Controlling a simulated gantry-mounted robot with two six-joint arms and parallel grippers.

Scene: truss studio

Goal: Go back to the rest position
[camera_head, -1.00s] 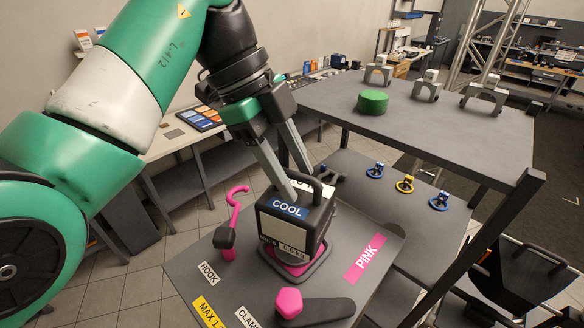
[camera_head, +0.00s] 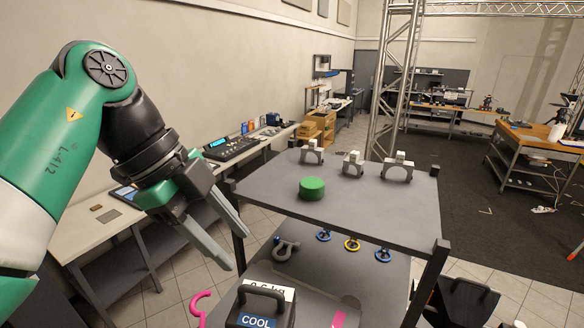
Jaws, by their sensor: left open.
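My left gripper (camera_head: 222,240) hangs from the green and black arm at the left of the head view. Its two long grey fingers are apart, with nothing between them. The black box with a handle and a blue COOL label (camera_head: 262,305) stands at the bottom of the view, below and right of the fingertips and apart from them. Its lower part is cut off by the picture edge. My right gripper is not in view.
A grey shelf unit (camera_head: 340,208) carries a green round block (camera_head: 312,188) and several grey clamps. Rings and a shackle (camera_head: 286,249) sit on the level below. A pink hook (camera_head: 200,306) is at bottom left. A side bench (camera_head: 85,235) stands behind my arm.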

